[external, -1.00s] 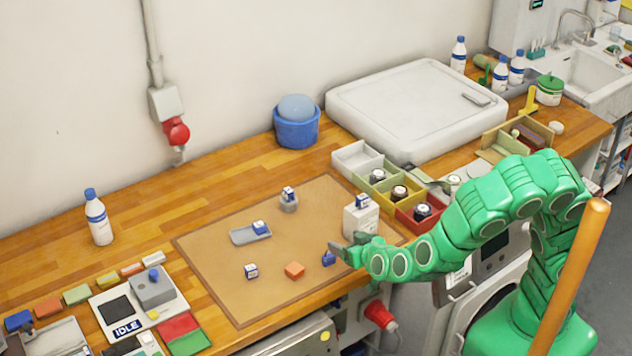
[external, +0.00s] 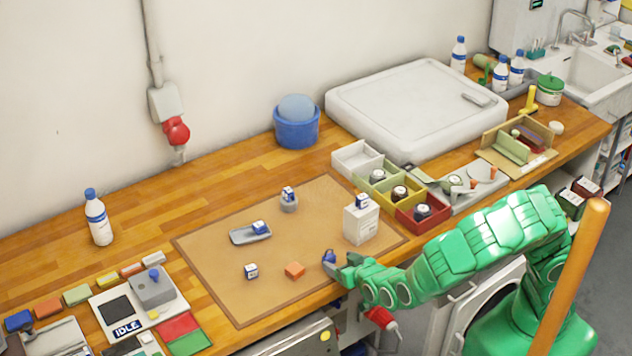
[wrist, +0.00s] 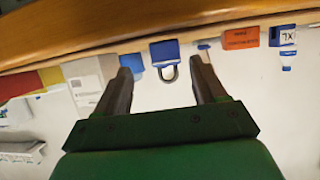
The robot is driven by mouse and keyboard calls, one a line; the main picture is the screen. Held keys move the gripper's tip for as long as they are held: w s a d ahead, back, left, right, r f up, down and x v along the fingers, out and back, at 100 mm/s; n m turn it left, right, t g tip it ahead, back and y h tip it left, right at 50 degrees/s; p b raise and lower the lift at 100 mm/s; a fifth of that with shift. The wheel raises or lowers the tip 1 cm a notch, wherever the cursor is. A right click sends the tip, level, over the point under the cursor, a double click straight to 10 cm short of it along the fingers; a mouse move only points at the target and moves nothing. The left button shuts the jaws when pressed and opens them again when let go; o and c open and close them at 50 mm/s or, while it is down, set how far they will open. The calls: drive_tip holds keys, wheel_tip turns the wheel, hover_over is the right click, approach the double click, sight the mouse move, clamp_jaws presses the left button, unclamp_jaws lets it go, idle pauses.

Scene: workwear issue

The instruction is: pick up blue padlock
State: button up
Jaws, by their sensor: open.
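The blue padlock (external: 329,257) is near the front right edge of the tan mat (external: 215,275). In the wrist view the padlock (wrist: 165,51) shows a blue body with a grey shackle pointing toward my gripper. My gripper (external: 341,269) is just right of and in front of the padlock in the external view. In the wrist view my gripper (wrist: 161,65) is open, its two fingers apart, with the padlock lying in line with the gap, around the fingertips. I cannot tell whether they touch it.
An orange block (external: 294,270) and a small blue-and-white cube (external: 251,271) lie left of the padlock. A white box (external: 360,222) stands behind my gripper on the right. A grey tray (external: 238,237) holds a blue-and-white item. The mat's front left area is clear.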

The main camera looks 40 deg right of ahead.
sight(331, 257)
drive_tip(key=shift+w+a+f, duration=0.15)
drive_tip(key=shift+w+f, duration=0.05)
drive_tip(key=shift+w, duration=0.55)
drive_tip(key=shift+w+a+f, duration=0.1)
drive_tip(key=shift+w+f, duration=0.1)
drive_tip(key=shift+w, duration=0.5)
drive_tip(key=shift+x, duration=1.15)
drive_tip(key=shift+c, duration=0.3)
drive_tip(key=c, duration=1.1)
drive_tip(key=shift+o, duration=0.2)
drive_tip(key=shift+r, duration=0.15)
